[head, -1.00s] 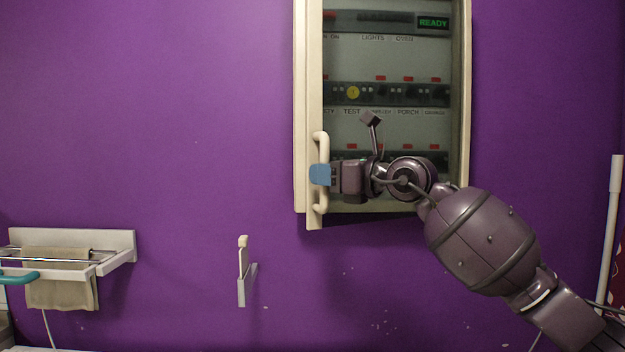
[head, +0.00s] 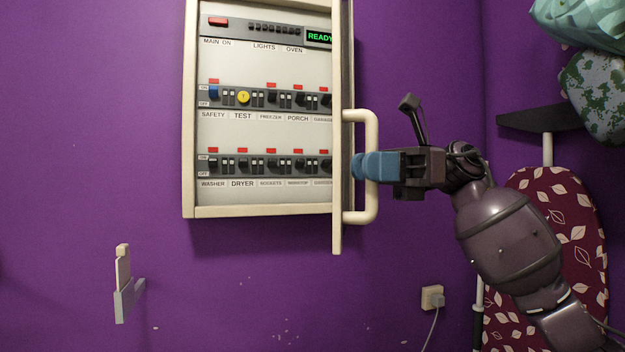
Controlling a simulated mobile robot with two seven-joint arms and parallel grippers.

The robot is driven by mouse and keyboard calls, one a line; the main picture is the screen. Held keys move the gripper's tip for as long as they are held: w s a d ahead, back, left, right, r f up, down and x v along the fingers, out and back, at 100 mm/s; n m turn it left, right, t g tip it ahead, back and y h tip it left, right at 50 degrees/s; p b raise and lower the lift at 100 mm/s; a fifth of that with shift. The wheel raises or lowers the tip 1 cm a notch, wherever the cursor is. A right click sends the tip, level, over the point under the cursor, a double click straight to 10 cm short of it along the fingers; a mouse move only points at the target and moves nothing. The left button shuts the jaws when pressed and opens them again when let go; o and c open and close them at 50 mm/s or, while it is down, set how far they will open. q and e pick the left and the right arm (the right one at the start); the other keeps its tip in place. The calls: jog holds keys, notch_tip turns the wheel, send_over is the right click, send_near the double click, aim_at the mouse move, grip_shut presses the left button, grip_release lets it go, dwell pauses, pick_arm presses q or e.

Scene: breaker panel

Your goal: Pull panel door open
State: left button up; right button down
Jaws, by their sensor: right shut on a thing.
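The breaker panel (head: 263,133) hangs on the purple wall, with rows of switches, labels and a green READY display in plain sight. Its door (head: 342,100) stands swung out, seen nearly edge-on at the right side of the panel. The cream door handle (head: 373,130) sticks out from the door to the right. My right gripper (head: 371,165) has its blue fingers shut on the handle's upright bar, around its middle. My left gripper is not in view.
A wall hook (head: 124,285) is below left of the panel. A socket with a plug and cable (head: 433,298) is at lower right. An ironing board with a leaf-pattern cover (head: 560,220) and a dark shelf with bundles (head: 542,118) stand right of my arm.

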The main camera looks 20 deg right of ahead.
pick_arm(q)
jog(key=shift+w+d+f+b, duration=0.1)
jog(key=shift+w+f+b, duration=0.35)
jog(key=shift+b, duration=0.3)
pick_arm(e)
jog(key=s+d+n+g, duration=0.1)
jog(key=s+d+g, duration=0.1)
jog(key=d, duration=1.6)
jog(key=shift+s+n+g+h, duration=0.3)
jog(key=shift+s+n+g, duration=0.1)
jog(key=shift+d, duration=0.1)
jog(key=c, duration=1.1)
grip_release()
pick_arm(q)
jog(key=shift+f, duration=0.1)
pick_arm(e)
jog(key=shift+r, duration=0.15)
